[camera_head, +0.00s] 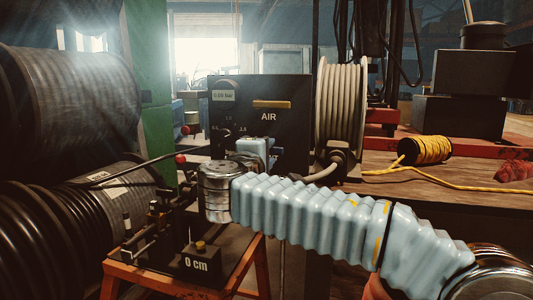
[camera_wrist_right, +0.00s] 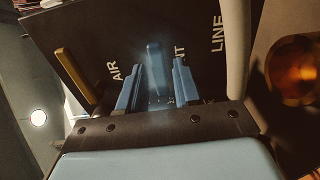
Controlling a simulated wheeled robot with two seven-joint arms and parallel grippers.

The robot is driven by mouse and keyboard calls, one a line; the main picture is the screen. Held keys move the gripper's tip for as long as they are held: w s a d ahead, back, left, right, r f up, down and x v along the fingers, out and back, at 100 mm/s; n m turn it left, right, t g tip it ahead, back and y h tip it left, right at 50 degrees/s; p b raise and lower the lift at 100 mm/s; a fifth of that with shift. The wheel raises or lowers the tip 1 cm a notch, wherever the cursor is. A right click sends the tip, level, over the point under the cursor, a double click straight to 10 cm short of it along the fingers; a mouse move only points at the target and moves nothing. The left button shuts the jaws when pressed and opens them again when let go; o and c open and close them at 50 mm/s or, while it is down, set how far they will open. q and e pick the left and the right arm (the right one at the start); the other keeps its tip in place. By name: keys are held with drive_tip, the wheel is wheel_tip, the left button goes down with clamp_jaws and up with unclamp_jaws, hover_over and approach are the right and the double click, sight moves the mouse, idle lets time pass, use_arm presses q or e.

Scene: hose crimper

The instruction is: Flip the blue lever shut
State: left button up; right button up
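The blue lever (camera_wrist_right: 155,65) stands on the black panel box (camera_wrist_right: 60,30), beside the AIR lettering, in the right wrist view. My right gripper (camera_wrist_right: 157,88) has its two blue fingers apart, one on each side of the lever. A narrow gap seems to show on both sides, so I cannot tell that either finger touches it. In the head view my right gripper (camera_head: 276,146) is at the front of the black box (camera_head: 290,92), below the AIR label. The lever is hidden or too small to make out there. My left gripper is not in view.
A yellow bar (camera_wrist_right: 74,75) is on the panel. A hose reel (camera_head: 342,100) stands right of the box, with a yellow rope spool (camera_head: 427,150) on the bench. A crimper with a red-knobbed rod (camera_head: 180,158) and a 0 cm block (camera_head: 199,264) stands front left.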

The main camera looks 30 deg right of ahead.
drive_tip(key=shift+o, duration=0.5)
drive_tip(key=b+v, duration=0.1)
drive_tip(key=v, duration=1.2)
drive_tip(key=shift+s+a+b, duration=0.25)
drive_tip(key=shift+a+b, duration=0.1)
